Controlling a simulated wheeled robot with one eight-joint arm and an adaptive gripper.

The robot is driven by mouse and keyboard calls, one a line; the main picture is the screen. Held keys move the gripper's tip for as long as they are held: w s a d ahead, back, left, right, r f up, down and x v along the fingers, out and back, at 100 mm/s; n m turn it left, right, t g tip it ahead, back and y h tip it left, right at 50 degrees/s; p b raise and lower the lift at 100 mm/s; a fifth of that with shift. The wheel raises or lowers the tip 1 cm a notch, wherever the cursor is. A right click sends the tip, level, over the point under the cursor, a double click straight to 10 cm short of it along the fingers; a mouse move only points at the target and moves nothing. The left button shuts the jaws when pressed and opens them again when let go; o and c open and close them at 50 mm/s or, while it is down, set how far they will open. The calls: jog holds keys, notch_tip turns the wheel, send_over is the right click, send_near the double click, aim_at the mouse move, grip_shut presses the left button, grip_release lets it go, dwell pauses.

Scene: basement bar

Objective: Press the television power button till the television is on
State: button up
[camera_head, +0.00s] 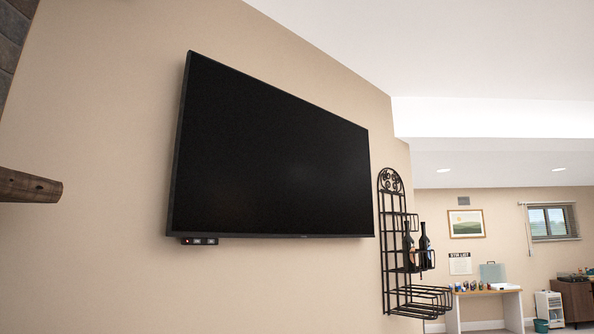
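The television (275,150) is a large flat screen mounted on the beige wall, in the middle left of the head view. Its screen is black. A small dark button strip (199,241) hangs below its lower left edge. A small red mark (187,241) shows at the strip's left end, with two grey buttons to its right. My gripper is not in view.
A black wire wine rack (392,250) with dark bottles hangs on the wall right of the television. A wooden beam end (30,186) juts in at the far left. A white desk (487,305) and a white cabinet (549,309) stand far back at the right.

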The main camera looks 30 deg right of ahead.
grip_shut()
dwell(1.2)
